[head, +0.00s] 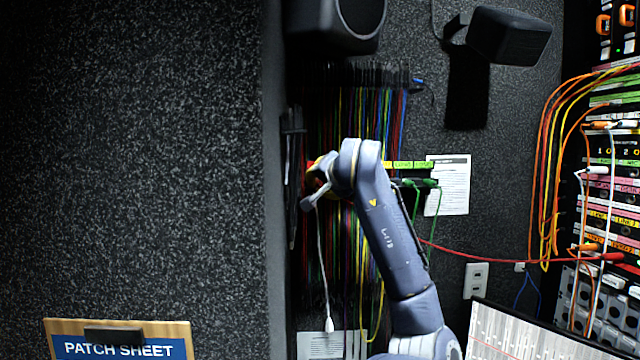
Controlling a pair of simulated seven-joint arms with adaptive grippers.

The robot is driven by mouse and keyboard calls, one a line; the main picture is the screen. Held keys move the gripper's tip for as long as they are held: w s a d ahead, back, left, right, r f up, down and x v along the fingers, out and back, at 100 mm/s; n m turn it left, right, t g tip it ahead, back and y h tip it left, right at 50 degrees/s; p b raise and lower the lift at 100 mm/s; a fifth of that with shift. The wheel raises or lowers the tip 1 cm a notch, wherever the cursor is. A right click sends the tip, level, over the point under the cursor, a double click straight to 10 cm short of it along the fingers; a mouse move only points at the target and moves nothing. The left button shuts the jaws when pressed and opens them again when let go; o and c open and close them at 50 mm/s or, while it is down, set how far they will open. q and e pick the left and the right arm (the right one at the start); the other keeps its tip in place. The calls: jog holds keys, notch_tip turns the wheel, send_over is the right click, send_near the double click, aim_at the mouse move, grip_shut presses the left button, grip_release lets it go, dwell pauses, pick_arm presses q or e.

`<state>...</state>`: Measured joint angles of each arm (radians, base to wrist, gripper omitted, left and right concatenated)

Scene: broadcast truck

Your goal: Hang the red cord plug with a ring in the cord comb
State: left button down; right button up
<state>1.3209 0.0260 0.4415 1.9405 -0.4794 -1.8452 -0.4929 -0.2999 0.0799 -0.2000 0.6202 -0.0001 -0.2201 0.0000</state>
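The cord comb (360,75) is a dark toothed rack on the back wall, with rows of red, yellow, green and blue cords hanging from it. A red cord (480,254) runs from behind my arm to a red plug (610,257) at the right-hand panel. Its other end is hidden, and I cannot make out a ring. My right gripper is not in view.
A white cord (322,260) hangs below the gripper. Green plugs (425,183) sit under a label strip (410,164). A dark speaker (508,37) and a patch panel (610,190) with looping cords stand right. A wall edge (274,180) is close on the left.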

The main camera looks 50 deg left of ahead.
pick_arm(q)
jog(key=shift+c, duration=1)
grip_release()
jog(key=shift+s+d, duration=0.45)
jog(key=shift+d, duration=0.2)
jog(key=shift+s+d, duration=0.45)
jog(key=shift+d, duration=0.15)
dwell(0.5)
jog(key=shift+s+d, duration=0.75)
jog(key=shift+d, duration=0.25)
jog(key=shift+s+d, duration=0.75)
jog(key=shift+d, duration=0.2)
